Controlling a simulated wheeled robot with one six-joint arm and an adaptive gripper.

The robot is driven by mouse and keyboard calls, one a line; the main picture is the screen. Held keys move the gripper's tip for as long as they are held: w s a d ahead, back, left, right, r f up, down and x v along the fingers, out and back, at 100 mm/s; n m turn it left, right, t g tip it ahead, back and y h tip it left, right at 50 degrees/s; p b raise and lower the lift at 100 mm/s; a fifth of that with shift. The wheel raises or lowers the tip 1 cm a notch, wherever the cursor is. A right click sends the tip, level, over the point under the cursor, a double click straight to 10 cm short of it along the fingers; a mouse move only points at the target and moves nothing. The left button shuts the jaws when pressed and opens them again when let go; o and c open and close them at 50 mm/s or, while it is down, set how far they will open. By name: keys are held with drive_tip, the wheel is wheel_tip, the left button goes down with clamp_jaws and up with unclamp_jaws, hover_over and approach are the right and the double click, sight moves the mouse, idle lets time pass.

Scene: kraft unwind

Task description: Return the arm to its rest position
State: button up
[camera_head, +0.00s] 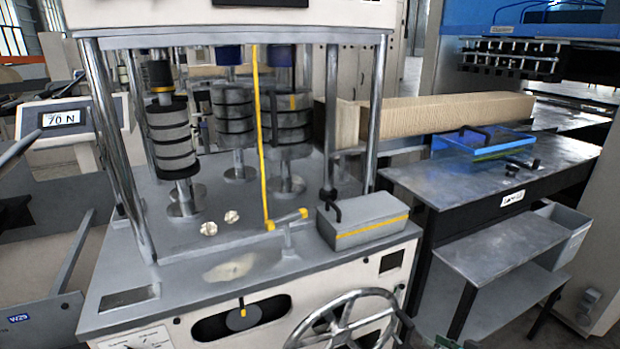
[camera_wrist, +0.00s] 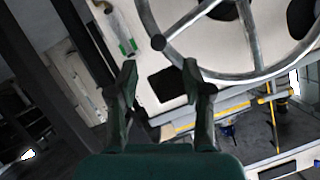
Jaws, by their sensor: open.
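My gripper (camera_wrist: 160,82) is open and empty in the wrist view, its two dark fingers spread apart. The machine's front panel and part of the handwheel (camera_wrist: 225,40) lie beyond the fingertips, and nothing is between the fingers. In the head view the handwheel (camera_head: 345,322) is on the lower front of the machine.
The machine's grey deck (camera_head: 190,235) carries stacked rollers (camera_head: 170,138), a yellow upright rod (camera_head: 260,140) and a grey box (camera_head: 368,220). A steel table (camera_head: 480,183) with a blue tray (camera_head: 482,143) stands right. A display (camera_head: 62,119) reading 70 N stands left.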

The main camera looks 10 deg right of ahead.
drive_tip(key=s+a+f+m+h, duration=0.1)
drive_tip(key=s+a+f+h, duration=0.1)
drive_tip(key=s+a+f, duration=0.45)
drive_tip(key=s+a+f+m+g+h, duration=0.1)
drive_tip(key=s+a+f+h, duration=0.15)
drive_tip(key=s+a, duration=0.45)
drive_tip(key=s+a+f+m+h, duration=0.1)
drive_tip(key=s+a+f, duration=0.2)
drive_tip(key=s, duration=0.8)
drive_tip(key=s+a+r+t+h, duration=0.15)
drive_tip(key=s+r, duration=0.25)
drive_tip(key=s, duration=0.4)
drive_tip(key=s+a+r+g, duration=0.1)
drive_tip(key=s+a+r, duration=0.1)
drive_tip(key=s+r, duration=0.4)
drive_tip(key=s+a+r+n+t, duration=0.1)
drive_tip(key=s+r, duration=0.4)
drive_tip(key=r, duration=0.2)
drive_tip(key=s+a+r+n+t+y, duration=0.1)
drive_tip(key=s+r+t, duration=0.1)
drive_tip(key=s+r, duration=0.3)
wheel_tip(320, 180, up, 3)
drive_tip(key=shift+s+a+f+n, duration=0.1)
drive_tip(key=shift+s+a+n, duration=0.1)
drive_tip(key=shift+a+n, duration=0.2)
